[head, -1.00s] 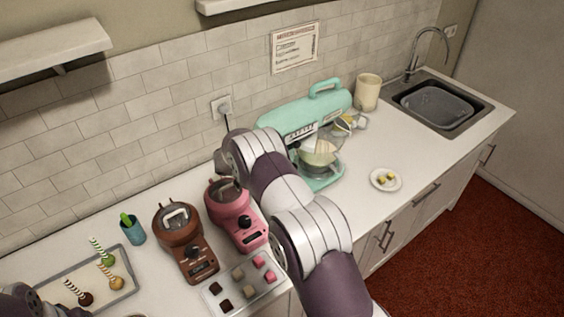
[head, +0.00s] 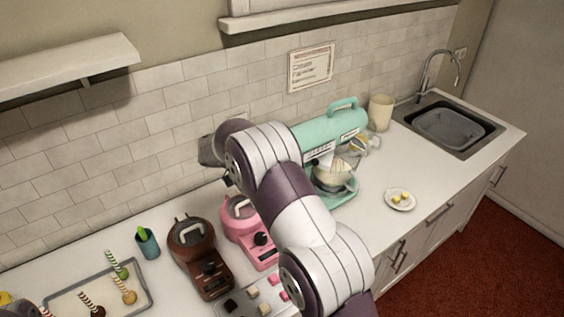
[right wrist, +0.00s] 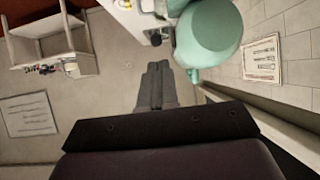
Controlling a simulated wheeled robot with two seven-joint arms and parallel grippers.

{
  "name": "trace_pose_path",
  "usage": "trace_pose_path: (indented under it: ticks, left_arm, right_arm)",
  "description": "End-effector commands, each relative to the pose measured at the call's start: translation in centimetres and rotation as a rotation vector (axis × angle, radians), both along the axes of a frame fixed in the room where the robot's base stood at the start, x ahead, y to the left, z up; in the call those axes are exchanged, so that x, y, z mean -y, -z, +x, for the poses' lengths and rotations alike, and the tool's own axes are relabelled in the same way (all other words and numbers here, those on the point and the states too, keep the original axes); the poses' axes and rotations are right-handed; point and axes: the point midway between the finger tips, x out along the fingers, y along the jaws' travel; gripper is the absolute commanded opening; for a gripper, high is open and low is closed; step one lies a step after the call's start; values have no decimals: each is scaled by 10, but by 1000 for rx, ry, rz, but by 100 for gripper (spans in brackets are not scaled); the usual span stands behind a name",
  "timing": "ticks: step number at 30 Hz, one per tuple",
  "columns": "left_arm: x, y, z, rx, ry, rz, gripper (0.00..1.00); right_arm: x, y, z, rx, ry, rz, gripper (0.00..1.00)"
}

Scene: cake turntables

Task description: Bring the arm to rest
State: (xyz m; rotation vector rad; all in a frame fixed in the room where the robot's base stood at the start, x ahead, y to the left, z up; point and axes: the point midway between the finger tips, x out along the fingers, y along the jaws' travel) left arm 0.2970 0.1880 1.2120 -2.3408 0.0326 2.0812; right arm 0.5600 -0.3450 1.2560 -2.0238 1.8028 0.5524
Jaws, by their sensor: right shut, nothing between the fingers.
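My right arm (head: 300,215) reaches up from the bottom of the head view, bent, over the front of the counter and between the pink melter and the mixer. Its gripper shows in the right wrist view (right wrist: 156,72) with the two grey fingers together and nothing between them. In the head view the fingertips cannot be made out behind the arm.
The teal stand mixer (head: 345,122) stands just right of my arm. Pink (head: 262,240) and brown (head: 205,270) melters, a cake-pop tray (head: 148,283) and a blue cup (head: 148,243) are left of it. A small plate (head: 400,205) and the sink (head: 450,128) are right.

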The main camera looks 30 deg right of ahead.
Motion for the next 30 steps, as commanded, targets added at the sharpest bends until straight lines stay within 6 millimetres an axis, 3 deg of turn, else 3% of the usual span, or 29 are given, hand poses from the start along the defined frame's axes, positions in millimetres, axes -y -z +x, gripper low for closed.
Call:
trace_pose_path:
  ticks: [11, 14, 16, 18, 20, 21, 23, 24, 27, 30]
  left_arm:
    - [0, 0, 0, 0, 0, 0, 43]
    - [0, 0, 0, 0, 0, 0, 43]
    - [0, 1, 0, 0, 0, 0, 43]
    - [0, 13, 0, 0, 0, 0, 43]
    - [0, 27, 0, 0, 0, 0, 43]
    - [0, 35, 0, -1, 0, 0, 43]
    - [0, 46, 0, -1, 0, 0, 43]
    - [0, 53, 0, -1, 0, 0, 43]
    - [0, 70, 0, 0, 0, 0, 43]
    - [0, 87, 0, 0, 0, 0, 43]
  right_arm:
    - [0, 1, 1, 20, 8, 4, 0]
    - [-9, 9, 31, 163, -104, 50, 0]
    - [-32, 24, 57, 226, -342, 109, 0]
    - [-80, 47, 61, 211, -641, 241, 0]
    - [-127, 73, 32, 108, -872, 392, 0]
    - [-151, 89, 0, 9, -985, 486, 0]
    - [-174, 110, -53, -156, -1106, 596, 0]
    - [-183, 121, -91, -272, -1163, 651, 0]
    - [-185, 140, -178, -541, -1253, 725, 0]
    - [-174, 150, -243, -744, -1317, 722, 0]
